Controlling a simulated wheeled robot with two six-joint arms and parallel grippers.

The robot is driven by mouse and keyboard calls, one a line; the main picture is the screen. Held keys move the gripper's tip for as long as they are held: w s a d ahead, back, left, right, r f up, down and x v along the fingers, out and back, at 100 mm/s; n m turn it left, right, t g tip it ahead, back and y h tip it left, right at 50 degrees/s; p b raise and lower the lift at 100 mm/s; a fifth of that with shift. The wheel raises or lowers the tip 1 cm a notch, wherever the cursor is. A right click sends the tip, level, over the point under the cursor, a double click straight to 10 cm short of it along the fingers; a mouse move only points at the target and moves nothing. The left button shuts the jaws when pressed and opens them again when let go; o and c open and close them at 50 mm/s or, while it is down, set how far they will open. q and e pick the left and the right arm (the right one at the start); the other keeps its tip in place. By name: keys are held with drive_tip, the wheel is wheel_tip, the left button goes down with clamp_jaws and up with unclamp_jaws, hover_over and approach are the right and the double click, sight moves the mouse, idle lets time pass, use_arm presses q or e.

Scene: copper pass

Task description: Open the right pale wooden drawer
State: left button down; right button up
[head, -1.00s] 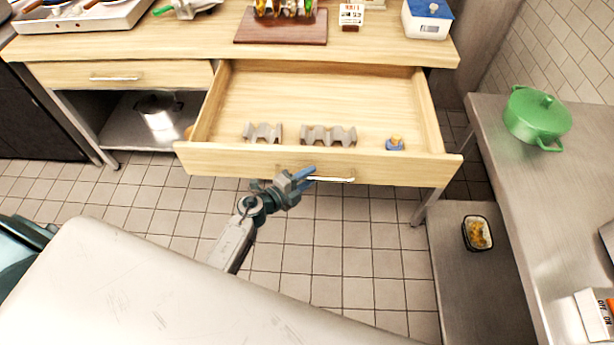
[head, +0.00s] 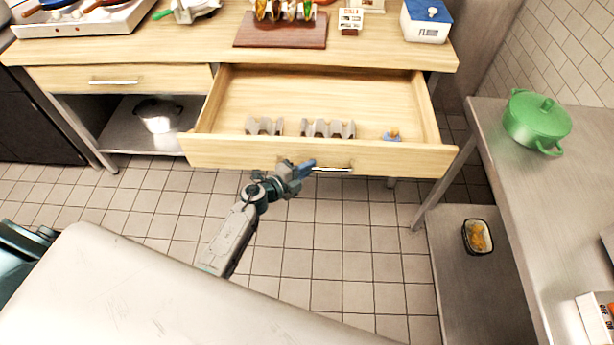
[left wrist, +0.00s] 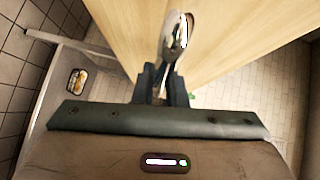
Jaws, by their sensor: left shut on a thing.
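The right pale wooden drawer (head: 400,158) is pulled well out from under the counter, its inside showing in the head view. Its bright metal handle (head: 333,169) is on the front face. My left gripper (head: 304,168) is at the left part of that handle, shut on it. In the left wrist view the gripper's fingers (left wrist: 163,84) close around the shiny handle (left wrist: 175,40), with the pale drawer front (left wrist: 215,35) beyond. My right gripper is not in view.
The left drawer (head: 140,78) is shut. A steel table with a green pot (head: 537,122) stands at the right. Tiled floor lies open below the drawer.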

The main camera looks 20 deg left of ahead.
use_arm(q)
drive_tip(key=shift+s, duration=0.1)
drive_tip(key=c, duration=1.5)
unclamp_jaws()
drive_tip(key=shift+b+v, duration=0.7)
drive_tip(key=shift+v, duration=4.7)
